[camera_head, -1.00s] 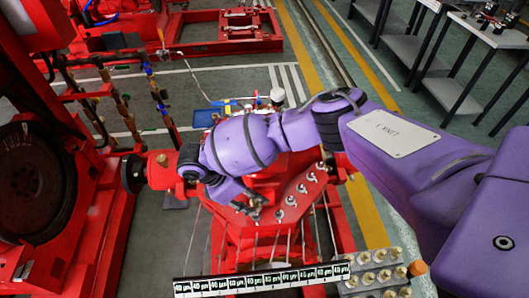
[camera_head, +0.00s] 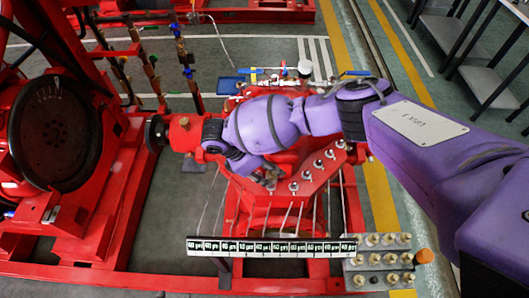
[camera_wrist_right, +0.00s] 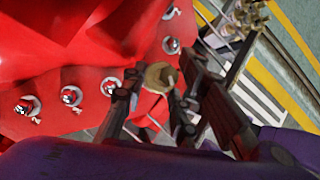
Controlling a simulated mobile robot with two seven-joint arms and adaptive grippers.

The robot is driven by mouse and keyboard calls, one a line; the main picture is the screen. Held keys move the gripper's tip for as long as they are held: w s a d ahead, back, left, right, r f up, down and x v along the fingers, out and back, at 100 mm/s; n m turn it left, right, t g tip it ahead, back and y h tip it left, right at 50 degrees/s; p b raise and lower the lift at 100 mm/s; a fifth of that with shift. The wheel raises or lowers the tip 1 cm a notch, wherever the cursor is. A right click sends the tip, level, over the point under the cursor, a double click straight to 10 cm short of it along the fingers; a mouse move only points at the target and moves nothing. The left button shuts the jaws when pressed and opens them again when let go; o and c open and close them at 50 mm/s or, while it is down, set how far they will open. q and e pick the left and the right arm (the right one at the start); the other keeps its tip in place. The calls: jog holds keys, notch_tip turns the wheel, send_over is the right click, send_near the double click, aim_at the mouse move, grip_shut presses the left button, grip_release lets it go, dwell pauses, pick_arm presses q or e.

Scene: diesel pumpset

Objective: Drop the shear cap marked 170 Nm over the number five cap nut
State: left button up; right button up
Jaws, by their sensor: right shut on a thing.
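My right gripper (camera_head: 268,182) is low over the near left end of the red flange (camera_head: 318,182), beside a row of cap nuts (camera_head: 294,188). In the right wrist view, its fingers (camera_wrist_right: 158,92) are shut on a brass-coloured shear cap (camera_wrist_right: 160,76). I cannot read a marking on that cap. Several cap nuts (camera_wrist_right: 110,83) on round seats show on the red flange in the wrist view, apart from the held cap. Small tags beside some are too blurred to read, so I cannot tell which is number five. My left gripper is not in view.
A grey rack (camera_head: 350,283) of brass-topped caps stands at the lower right, with an orange knob-like piece (camera_head: 425,256) at its corner. A strip of black-and-white labels (camera_head: 270,247) runs left of it. Thin rods rise towards the flange. A large dark wheel (camera_head: 55,135) is at left.

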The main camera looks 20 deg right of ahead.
jog(key=shift+f, duration=1.1)
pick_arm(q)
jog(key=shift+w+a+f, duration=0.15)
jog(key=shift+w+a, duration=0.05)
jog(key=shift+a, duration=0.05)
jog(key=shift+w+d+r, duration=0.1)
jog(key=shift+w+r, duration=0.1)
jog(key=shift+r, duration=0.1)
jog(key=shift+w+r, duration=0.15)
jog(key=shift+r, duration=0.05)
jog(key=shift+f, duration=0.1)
pick_arm(e)
jog(key=shift+f, duration=0.15)
jog(key=shift+f+b, duration=0.45)
jog(key=shift+f, duration=0.95)
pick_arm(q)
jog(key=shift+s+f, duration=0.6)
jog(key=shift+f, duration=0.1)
pick_arm(e)
jog(key=o, duration=1.2)
jog(key=shift+o, duration=0.2)
